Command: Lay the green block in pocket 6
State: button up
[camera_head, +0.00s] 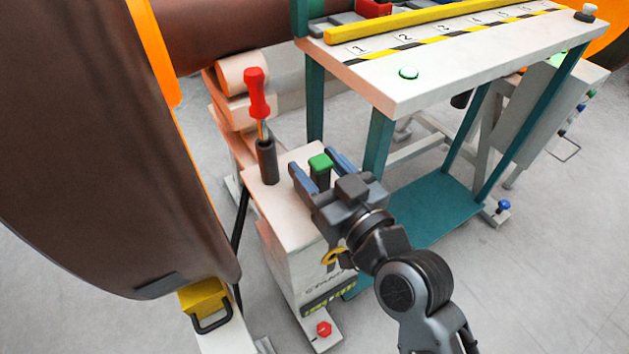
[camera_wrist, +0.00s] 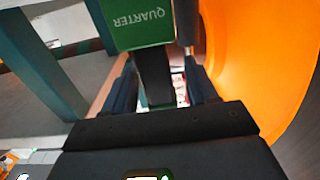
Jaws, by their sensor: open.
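The green block (camera_head: 320,162) stands on the white pedestal (camera_head: 287,222), with a dark part below its green top. In the wrist view the green block (camera_wrist: 143,25) bears the word QUARTER, and the dark part shows below it. My gripper (camera_head: 322,169) is open, with its blue fingers on either side of the block. In the wrist view my gripper (camera_wrist: 160,85) shows gaps between its fingers and the dark part. The numbered strip (camera_head: 425,38) lies on the bench at the top; pocket 6 cannot be made out.
A red-handled screwdriver (camera_head: 257,95) stands in a dark holder beside the block. A yellow bar (camera_head: 425,20) runs along the bench (camera_head: 480,60), with a red piece (camera_head: 373,8) behind it. A large brown wheel (camera_head: 100,150) fills the left. Floor shows at right.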

jog(key=shift+w+a, duration=0.25)
jog(key=shift+w, duration=0.1)
grip_shut()
dwell(0.3)
